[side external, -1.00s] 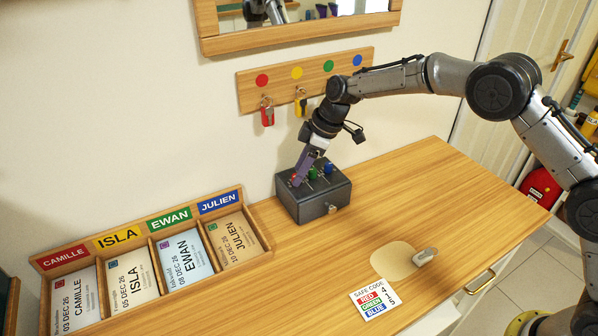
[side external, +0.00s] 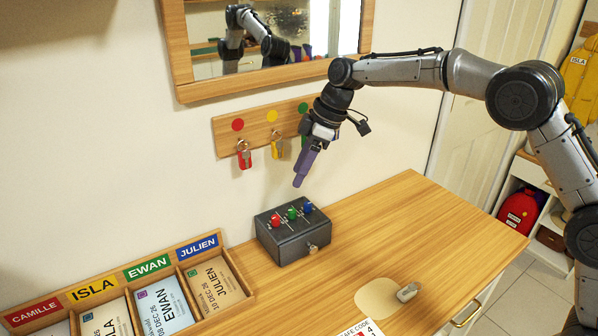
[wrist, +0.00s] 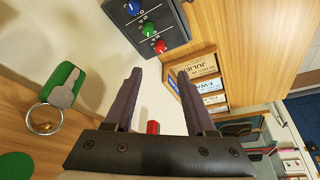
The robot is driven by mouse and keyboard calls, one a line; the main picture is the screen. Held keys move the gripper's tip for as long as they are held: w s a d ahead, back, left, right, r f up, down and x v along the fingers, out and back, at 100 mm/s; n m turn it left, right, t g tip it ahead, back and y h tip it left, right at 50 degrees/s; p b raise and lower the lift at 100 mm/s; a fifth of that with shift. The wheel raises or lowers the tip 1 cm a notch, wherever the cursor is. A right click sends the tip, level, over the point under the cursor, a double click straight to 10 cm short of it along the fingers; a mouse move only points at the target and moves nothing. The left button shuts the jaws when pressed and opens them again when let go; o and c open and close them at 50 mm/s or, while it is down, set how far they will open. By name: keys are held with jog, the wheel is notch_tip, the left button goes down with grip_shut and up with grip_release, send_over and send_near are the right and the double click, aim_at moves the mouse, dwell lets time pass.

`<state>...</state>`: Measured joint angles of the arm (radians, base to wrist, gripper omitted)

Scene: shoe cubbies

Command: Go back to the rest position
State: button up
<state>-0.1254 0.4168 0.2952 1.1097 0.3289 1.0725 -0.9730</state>
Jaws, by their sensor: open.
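My gripper (side external: 299,183) hangs in the air above and slightly behind the dark safe box (side external: 290,246), clear of it and in front of the wall. In the wrist view my gripper (wrist: 160,75) has its two purple fingers spread apart with nothing between them. The safe box (wrist: 165,12) shows at the top there, with its blue, green and red knobs. In the side view the red knob (side external: 276,221), green knob (side external: 292,214) and blue knob (side external: 308,208) sit on its top. A keyhole or lock shows on its front.
A key rack (side external: 223,136) on the wall holds red and yellow keys; a green key (wrist: 62,86) hangs close in the wrist view. A mirror (side external: 185,90) is above. A card tray (side external: 237,297) stands at left. The counter (side external: 400,225) is mostly clear at right.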

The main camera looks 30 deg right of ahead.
jog(key=s+d+r+t, duration=0.1)
jog(key=s+r, duration=0.1)
jog(key=r, duration=0.3)
jog(key=s+d+r+t, duration=0.1)
jog(key=s+d+r, duration=0.1)
jog(key=r, duration=0.3)
jog(key=s+d+r+m+t+h, duration=0.1)
jog(key=s+d+r, duration=0.15)
jog(key=s, duration=0.45)
jog(key=s+d+r+m, duration=0.1)
jog(key=s+d+r, duration=0.1)
jog(key=s+r, duration=0.35)
jog(key=s+d+f+m+h, duration=0.1)
jog(key=s+d+f+m, duration=0.2)
jog(key=s+f, duration=0.4)
jog(key=s+d+f+m+h, duration=0.1)
jog(key=s+f+m, duration=0.5)
jog(key=s, duration=0.9)
notch_tip(320, 180, down, 2)
jog(key=shift+d+f+h, duration=0.1)
jog(key=shift+d+h, duration=0.2)
jog(key=shift+d, duration=0.6)
